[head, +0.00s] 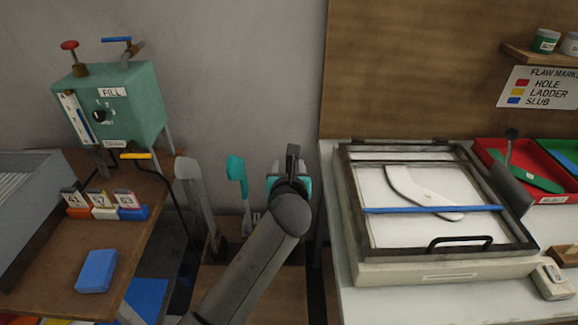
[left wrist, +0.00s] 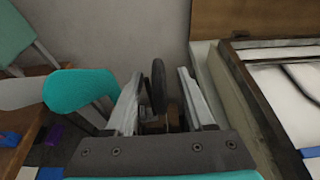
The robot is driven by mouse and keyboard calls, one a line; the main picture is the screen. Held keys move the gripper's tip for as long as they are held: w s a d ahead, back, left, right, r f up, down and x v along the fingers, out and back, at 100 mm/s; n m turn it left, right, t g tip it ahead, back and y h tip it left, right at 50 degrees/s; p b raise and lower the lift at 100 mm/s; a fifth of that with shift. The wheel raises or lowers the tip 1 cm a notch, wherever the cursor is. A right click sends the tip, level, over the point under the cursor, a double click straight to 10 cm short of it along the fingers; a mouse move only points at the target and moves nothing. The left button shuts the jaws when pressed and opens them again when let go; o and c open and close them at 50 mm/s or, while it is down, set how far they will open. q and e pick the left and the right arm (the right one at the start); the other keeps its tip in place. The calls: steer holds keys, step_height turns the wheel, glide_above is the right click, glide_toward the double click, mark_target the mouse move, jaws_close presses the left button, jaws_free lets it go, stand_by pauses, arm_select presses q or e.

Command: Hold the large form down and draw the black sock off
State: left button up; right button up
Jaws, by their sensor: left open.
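My left gripper (head: 290,180) reaches in over the wooden stand of upright forms and is open. In the left wrist view its two fingers (left wrist: 162,105) stand apart on either side of a dark upright shape (left wrist: 158,85), which looks like the black sock on its form. I cannot tell whether the fingers touch it. In the head view my arm and hand hide most of it. A bare grey form (head: 188,180) and a teal-topped form (head: 237,175) stand to the left; the teal one also shows in the wrist view (left wrist: 80,90). My right gripper is not in view.
A green steam box (head: 140,95) with valves stands on the left table, with numbered blocks (head: 104,207) and a blue block (head: 96,271). On the right, a framed light box (head: 430,266) holds a pale flat form (head: 408,185) under a blue bar. A red tray (head: 490,150) lies beyond.

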arm_select(q)
steer(key=p+v, duration=0.4)
steer(key=v, duration=1.1)
steer(key=shift+p, duration=0.4)
steer(key=s+a+f+n+g, duration=0.3)
steer(key=s+f+n, duration=0.15)
steer(key=f, duration=0.65)
steer(key=s+a+f+n+g, duration=0.25)
steer(key=f+n, duration=0.35)
steer(key=f, duration=0.6)
steer(key=s+a+f+n+g, duration=0.3)
steer(key=s+f+n, duration=0.15)
steer(key=f, duration=0.65)
steer(key=s+a+f+n+g, duration=0.1)
steer(key=s+a+f+n, duration=0.2)
steer(key=s, duration=0.6)
steer(key=s+a+f+n+g, duration=0.2)
steer(key=s+a+f+n, duration=0.2)
steer(key=s+f+n, duration=0.3)
steer(key=s+a+f+n+g+b, duration=0.1)
steer(key=s+a+f+n, duration=0.2)
steer(key=s+f+n, duration=0.2)
steer(key=s+n, duration=0.3)
steer(key=s, duration=0.3)
steer(key=shift+s+a+n+g, duration=0.2)
steer(key=shift+s+n+g, duration=0.1)
steer(key=shift+g, duration=0.05)
